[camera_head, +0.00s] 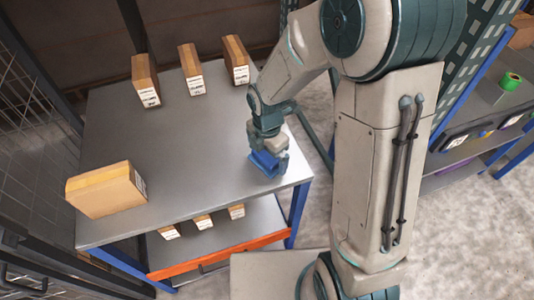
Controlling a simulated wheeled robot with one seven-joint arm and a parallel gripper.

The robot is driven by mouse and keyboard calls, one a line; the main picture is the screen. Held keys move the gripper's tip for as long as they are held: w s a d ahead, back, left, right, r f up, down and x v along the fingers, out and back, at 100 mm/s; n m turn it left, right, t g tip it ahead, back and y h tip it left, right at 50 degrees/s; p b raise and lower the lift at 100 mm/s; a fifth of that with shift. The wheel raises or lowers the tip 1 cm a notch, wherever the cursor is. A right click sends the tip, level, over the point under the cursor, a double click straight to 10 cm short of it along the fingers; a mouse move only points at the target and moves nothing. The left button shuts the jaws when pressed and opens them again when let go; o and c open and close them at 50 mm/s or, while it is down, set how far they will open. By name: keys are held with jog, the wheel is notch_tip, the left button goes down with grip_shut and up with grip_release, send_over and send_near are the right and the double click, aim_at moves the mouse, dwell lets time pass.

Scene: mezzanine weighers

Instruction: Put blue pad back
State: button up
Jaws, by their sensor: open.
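A blue block-like thing (264,164), which looks like the blue pad, is at the right front corner of the grey table (180,160). My gripper (271,152) points down right over it, with the jaws open. The gripper hides part of the blue thing. I cannot tell whether the fingers touch it or whether it rests on the tabletop.
Three upright cardboard boxes (191,70) stand along the table's back, and a larger box (106,190) lies at the front left. More boxes (202,221) sit on the lower shelf. A shelving rack (470,130) with green tape (510,81) is at right. The table's middle is clear.

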aim_at(267, 154)
notch_tip(267, 154, up, 12)
jog(key=p, duration=0.1)
jog(key=s+d+r+m+t, duration=0.1)
jog(key=s+d+m, duration=0.5)
jog(key=m, duration=0.7)
jog(key=s+d+r+m+t, duration=0.1)
jog(key=s+d+r+m, duration=0.3)
jog(key=m, duration=0.9)
jog(key=shift+s+d+r+t, duration=0.3)
jog(key=shift+s+d+t, duration=0.1)
jog(key=shift+s+d, duration=0.6)
